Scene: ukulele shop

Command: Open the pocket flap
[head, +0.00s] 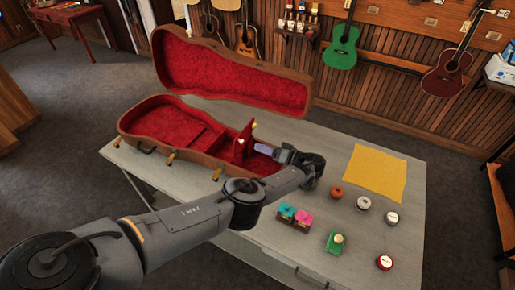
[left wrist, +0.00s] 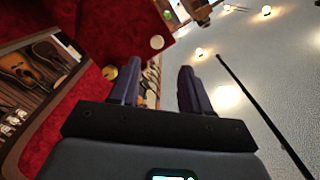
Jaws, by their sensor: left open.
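The open instrument case (head: 160,143) lies on the grey table, its red-lined lid (head: 225,75) tipped back. Its red pocket flap (head: 243,146) stands raised, steeply tilted, near the case's right end, with a small pale knob on it. The flap also shows red at the top of the left wrist view, with the pale knob (left wrist: 157,42). My left gripper (head: 264,149) points left, low over the case's right end, just right of the flap. Its two fingers (left wrist: 158,90) are apart, with nothing seen held between them. Whether they touch the flap is unclear. My right gripper is not in view.
A yellow cloth (head: 375,172), an orange ring-shaped item (head: 337,192), small tins (head: 363,203), a red tin (head: 384,262), a green item (head: 335,245) and a teal-and-pink item (head: 295,216) lie on the table (head: 410,185). My left arm crosses the front edge.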

